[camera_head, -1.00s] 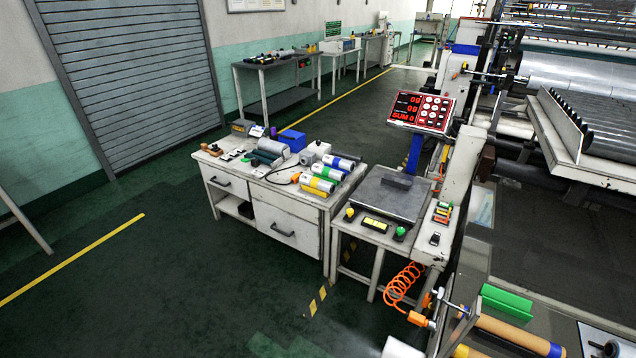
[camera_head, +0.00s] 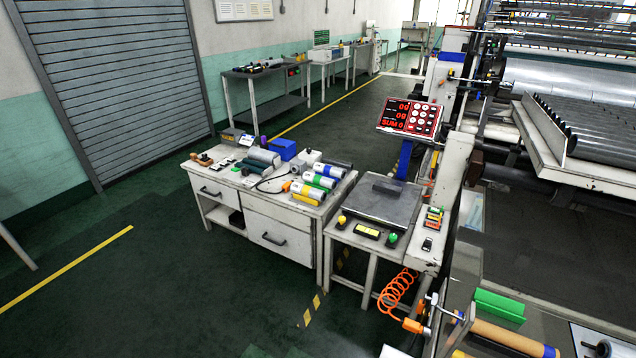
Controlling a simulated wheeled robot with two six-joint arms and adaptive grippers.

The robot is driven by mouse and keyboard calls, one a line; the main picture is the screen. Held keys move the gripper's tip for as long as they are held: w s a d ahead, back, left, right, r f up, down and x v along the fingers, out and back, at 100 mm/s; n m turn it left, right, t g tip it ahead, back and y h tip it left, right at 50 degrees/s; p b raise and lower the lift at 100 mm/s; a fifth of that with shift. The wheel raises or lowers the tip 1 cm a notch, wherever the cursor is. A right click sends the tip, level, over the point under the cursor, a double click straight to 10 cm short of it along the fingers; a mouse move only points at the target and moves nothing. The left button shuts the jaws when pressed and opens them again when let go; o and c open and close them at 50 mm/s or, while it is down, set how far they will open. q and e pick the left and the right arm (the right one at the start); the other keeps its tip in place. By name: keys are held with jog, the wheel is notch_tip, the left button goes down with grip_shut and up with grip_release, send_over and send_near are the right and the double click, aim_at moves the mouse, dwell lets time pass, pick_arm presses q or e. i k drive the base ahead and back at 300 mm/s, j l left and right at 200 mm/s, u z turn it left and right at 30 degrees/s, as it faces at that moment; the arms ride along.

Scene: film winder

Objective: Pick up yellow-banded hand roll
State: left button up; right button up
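The yellow-banded hand roll (camera_head: 306,192) lies on the white workbench (camera_head: 262,214), nearest the front of a row of rolls on the bench's right part. A green-banded roll (camera_head: 320,181) and a blue-banded roll (camera_head: 331,171) lie just behind it. Neither of my grippers shows in the head view, and nothing is seen touching the roll.
A scale table with a dark plate (camera_head: 374,200) stands right of the bench. A red display (camera_head: 410,117) rises behind it. An orange coiled hose (camera_head: 397,290) hangs at its front right. The machine fills the right side. Dark floor in front of the bench is clear.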

aim_at(315, 193)
jog(key=i+j+u, duration=0.15)
jog(key=i+j, duration=0.35)
jog(key=i, duration=0.25)
jog(key=i+j+z, duration=0.15)
jog(key=i, duration=0.35)
jog(key=i+j, duration=0.3)
jog(key=i, duration=0.15)
jog(key=l+z, duration=0.05)
